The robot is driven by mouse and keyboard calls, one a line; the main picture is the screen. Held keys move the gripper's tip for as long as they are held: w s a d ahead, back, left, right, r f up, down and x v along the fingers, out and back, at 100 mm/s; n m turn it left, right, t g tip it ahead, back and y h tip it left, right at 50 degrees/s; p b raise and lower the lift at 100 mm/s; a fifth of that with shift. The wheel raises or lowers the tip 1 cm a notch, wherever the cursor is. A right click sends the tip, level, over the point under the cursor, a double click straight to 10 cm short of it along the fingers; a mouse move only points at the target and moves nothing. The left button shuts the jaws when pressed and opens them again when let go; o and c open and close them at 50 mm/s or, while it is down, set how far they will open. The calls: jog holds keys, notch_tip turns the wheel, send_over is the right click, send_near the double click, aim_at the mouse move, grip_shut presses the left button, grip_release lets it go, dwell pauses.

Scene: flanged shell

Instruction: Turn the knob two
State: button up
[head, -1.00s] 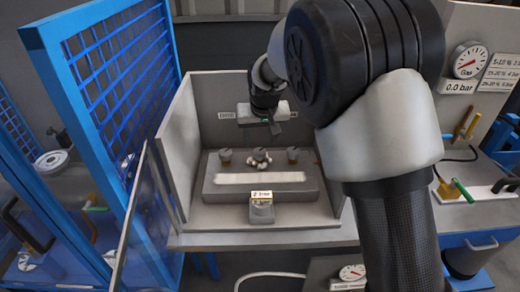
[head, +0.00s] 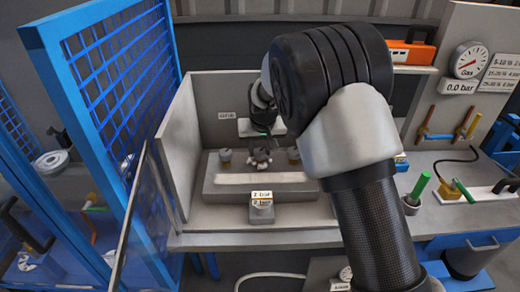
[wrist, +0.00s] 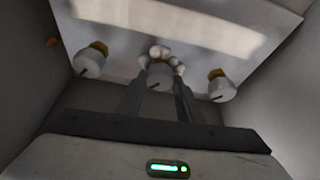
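Three small knobs stand in a row on a grey block (head: 222,190) inside an open-fronted booth. I take the middle one (head: 261,156) as knob two; it has a white lobed collar. The left knob (head: 226,156) and right knob (head: 293,154) have brass-coloured bases. My gripper (head: 269,143) points down just above the middle knob in the head view. In the wrist view the middle knob (wrist: 160,76) shows between my two fingers (wrist: 162,92), which are apart. I cannot tell whether they touch it.
A small display box (head: 262,212) with a pressure label stands in front of the block. The booth's grey side wall (head: 176,150) is on the left, with a blue mesh door (head: 110,100) beyond it. A gas gauge (head: 468,60) reading 0.0 bar hangs at right.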

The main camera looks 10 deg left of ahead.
jog(key=shift+m, duration=0.3)
jog(key=m, duration=0.1)
jog(key=m+h+p, duration=0.1)
jog(key=m, duration=0.1)
jog(key=m+h, duration=0.1)
jog(key=shift+a, duration=0.25)
jog(key=m+h, duration=0.1)
jog(key=m, duration=0.1)
jog(key=m+p, duration=0.1)
jog(key=m, duration=0.2)
jog(key=shift+g+h, duration=0.3)
jog(key=shift+h, duration=0.1)
jog(key=shift+a+m, duration=0.1)
jog(key=shift+m, duration=0.3)
jog(key=o, duration=1.1)
jog(key=shift+c, duration=0.2)
jog(key=v, duration=1.7)
jog(key=shift+r, duration=0.2)
